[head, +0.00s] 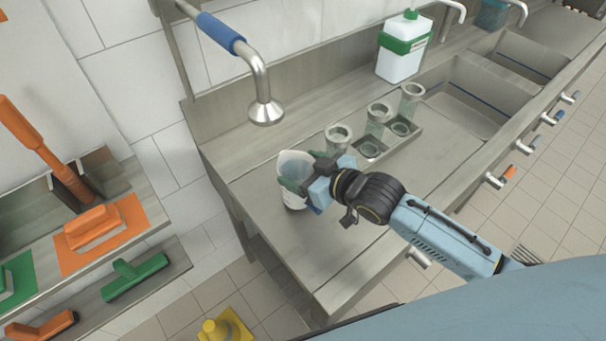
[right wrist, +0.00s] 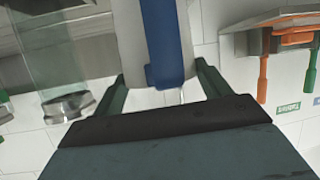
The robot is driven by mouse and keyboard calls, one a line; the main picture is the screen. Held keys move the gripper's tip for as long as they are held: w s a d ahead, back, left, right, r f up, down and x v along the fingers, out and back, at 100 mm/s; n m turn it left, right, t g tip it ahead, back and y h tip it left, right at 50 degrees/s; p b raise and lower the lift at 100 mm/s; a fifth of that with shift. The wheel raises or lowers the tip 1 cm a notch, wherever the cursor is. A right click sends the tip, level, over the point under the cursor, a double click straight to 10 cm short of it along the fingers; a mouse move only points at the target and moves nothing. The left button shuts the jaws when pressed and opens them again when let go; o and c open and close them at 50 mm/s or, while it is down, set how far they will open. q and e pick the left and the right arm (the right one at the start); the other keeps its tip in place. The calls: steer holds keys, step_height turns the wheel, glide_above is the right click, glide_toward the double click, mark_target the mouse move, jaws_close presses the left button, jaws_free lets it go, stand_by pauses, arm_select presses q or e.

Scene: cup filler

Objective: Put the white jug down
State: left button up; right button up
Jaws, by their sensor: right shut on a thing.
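The white jug (head: 297,172) stands upright at the left end of the steel counter in the head view, with its open top showing. I cannot tell whether its base touches the counter. My right gripper (head: 300,185) reaches it from the right and is shut on it. In the right wrist view, the two green fingers (right wrist: 160,88) sit on either side of the jug's blue handle strip (right wrist: 165,40). My left gripper is not in either view.
Several glass jars, including one (head: 338,138) right behind the jug, stand by a metal tray (head: 372,150). A white and green canister (head: 402,50) stands at the back. Sinks (head: 465,95) lie to the right. The counter's front left (head: 330,250) is clear.

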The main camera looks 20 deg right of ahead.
steer(key=shift+f, duration=0.95)
steer(key=shift+f, duration=0.1)
steer(key=o, duration=1.2)
steer(key=shift+o, duration=0.2)
steer(key=v, duration=1.2)
